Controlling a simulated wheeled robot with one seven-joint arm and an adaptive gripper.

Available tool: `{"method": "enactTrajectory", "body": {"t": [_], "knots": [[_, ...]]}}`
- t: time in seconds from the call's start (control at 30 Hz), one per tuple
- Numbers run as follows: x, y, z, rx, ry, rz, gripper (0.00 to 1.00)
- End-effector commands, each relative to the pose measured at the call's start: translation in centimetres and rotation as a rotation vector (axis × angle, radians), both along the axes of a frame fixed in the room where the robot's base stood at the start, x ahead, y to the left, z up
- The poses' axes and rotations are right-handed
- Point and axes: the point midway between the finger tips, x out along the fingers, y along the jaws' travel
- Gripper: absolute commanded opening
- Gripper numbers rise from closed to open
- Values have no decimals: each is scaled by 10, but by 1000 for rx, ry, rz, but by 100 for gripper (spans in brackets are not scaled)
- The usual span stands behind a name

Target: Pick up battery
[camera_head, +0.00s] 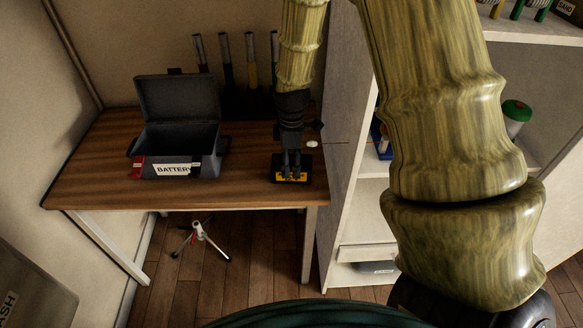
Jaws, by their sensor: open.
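A dark open box (205,164) labelled "BATTERY" stands on the left of the wooden table, with its lid raised at the back; its inside is too dark to make out. My gripper (291,172) points down near the table's right end. It is open, with its fingertips just above or at a black block with yellow parts (303,177). The fingers hide part of that block. I cannot tell whether they touch it, or whether the battery is part of it.
Several upright tubes (226,60) stand at the table's back. A small white round thing (312,144) lies right of my gripper. A white shelf unit (346,215) stands close on the right. A small tripod (198,230) is on the floor. The table's middle front is clear.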

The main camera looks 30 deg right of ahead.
Motion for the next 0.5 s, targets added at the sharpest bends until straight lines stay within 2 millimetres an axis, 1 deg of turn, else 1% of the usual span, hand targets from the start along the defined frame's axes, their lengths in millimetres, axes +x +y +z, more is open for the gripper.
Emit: {"method": "enactTrajectory", "body": {"t": [0.1,0.37,0.4,0.47,0.5], "knots": [[0,0,-7,1,1,-1,82],[0,0,-8,0,0,-1,82],[0,0,-8,0,0,-1,80],[0,0,-8,0,0,-1,69],[0,0,-8,0,0,-1,62]]}}
